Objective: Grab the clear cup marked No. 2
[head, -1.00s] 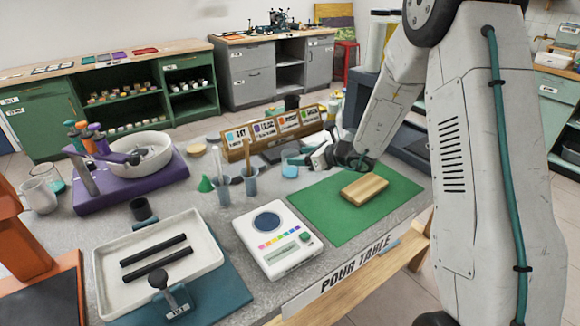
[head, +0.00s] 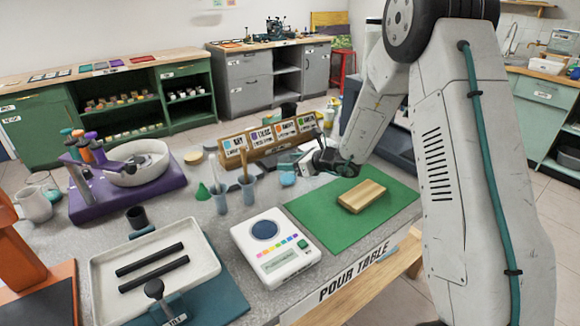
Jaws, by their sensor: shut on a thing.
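My gripper (head: 306,162) is at the far side of the table, behind the green mat and in front of the card rack. It is shut on a small clear, teal-tinted thing (head: 288,160) at its left, which looks like a clear cup. The thing is small and partly covered by the gripper, and no No. 2 mark can be read on it. I cannot tell whether it is clear of the table.
A wooden block (head: 361,196) lies on the green mat (head: 320,225). The card rack (head: 262,152) is close behind. A white tray (head: 105,285) is front left.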

